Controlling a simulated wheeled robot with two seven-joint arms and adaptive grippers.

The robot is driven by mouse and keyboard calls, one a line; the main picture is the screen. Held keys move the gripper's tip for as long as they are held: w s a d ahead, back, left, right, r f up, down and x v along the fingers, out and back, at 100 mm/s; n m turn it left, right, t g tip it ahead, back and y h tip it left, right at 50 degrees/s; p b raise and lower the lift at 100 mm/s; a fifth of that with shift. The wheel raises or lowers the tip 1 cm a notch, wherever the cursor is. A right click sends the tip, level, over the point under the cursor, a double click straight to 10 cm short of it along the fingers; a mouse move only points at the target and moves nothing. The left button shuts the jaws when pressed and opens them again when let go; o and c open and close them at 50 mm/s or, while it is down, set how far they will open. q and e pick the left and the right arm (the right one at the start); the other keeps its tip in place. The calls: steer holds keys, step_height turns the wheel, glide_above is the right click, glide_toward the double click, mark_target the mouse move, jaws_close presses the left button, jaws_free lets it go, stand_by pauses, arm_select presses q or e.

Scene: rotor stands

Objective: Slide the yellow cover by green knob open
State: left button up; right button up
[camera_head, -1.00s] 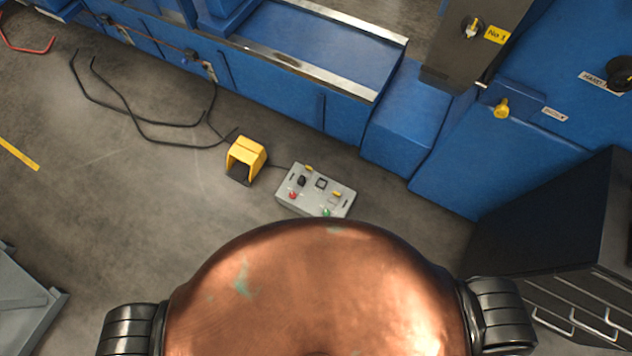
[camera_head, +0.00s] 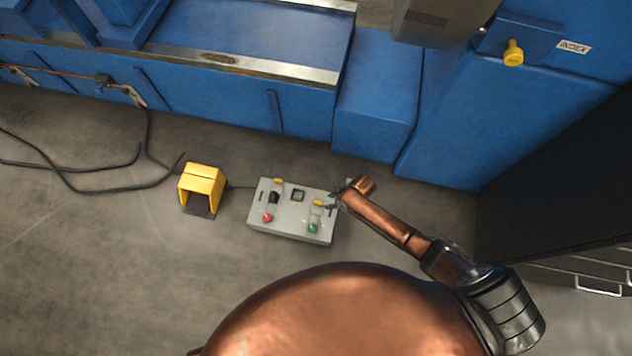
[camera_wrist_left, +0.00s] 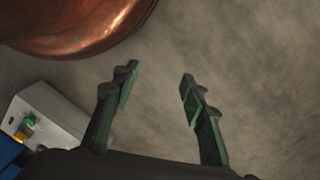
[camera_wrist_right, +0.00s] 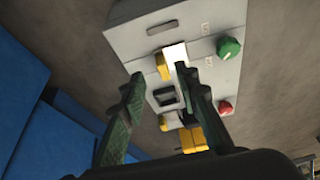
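A grey control box (camera_head: 290,232) lies on the floor with a green knob (camera_head: 313,228) and a small yellow cover (camera_head: 318,203) beside it. The right wrist view shows the green knob (camera_wrist_right: 229,47) and the yellow cover (camera_wrist_right: 163,66) next to a pale strip. My right gripper (camera_head: 334,199) is over the box's right edge, near that cover. Its fingers are apart in the right wrist view (camera_wrist_right: 159,78), with the cover seen between and beyond the tips; contact cannot be told. My left gripper (camera_wrist_left: 158,78) is open and empty above floor, with the green knob (camera_wrist_left: 30,121) off to its left.
The box also has a red knob (camera_head: 267,217), a second yellow piece (camera_head: 278,182) and dark switches. A yellow foot pedal (camera_head: 201,184) stands left of it. Blue machinery (camera_head: 375,100) lies behind. A dark cabinet (camera_head: 560,190) stands at right.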

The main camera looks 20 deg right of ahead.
mark_target(319, 203)
arm_select(q)
step_height(319, 203, up, 6)
steer(key=b, duration=0.2)
arm_select(e)
steer(key=shift+w+a+f+n, duration=0.4)
steer(key=shift+w+a+f, duration=0.55)
steer(key=shift+a+f, duration=0.2)
steer(key=b+x, duration=0.3)
steer(key=x, duration=0.1)
steer(key=shift+a+f, duration=0.15)
steer(key=shift+f, duration=0.05)
arm_select(q)
steer(key=w+d+f+t+h, duration=0.1)
steer(key=w+d+f+t, duration=0.1)
steer(key=w+d+f, duration=0.3)
steer(key=shift+w+f+t, duration=0.3)
steer(key=shift+w+f, duration=0.1)
steer(key=shift+f, duration=0.35)
arm_select(e)
steer(key=shift+a, duration=0.1)
jaws_close()
steer(key=shift+f, duration=0.1)
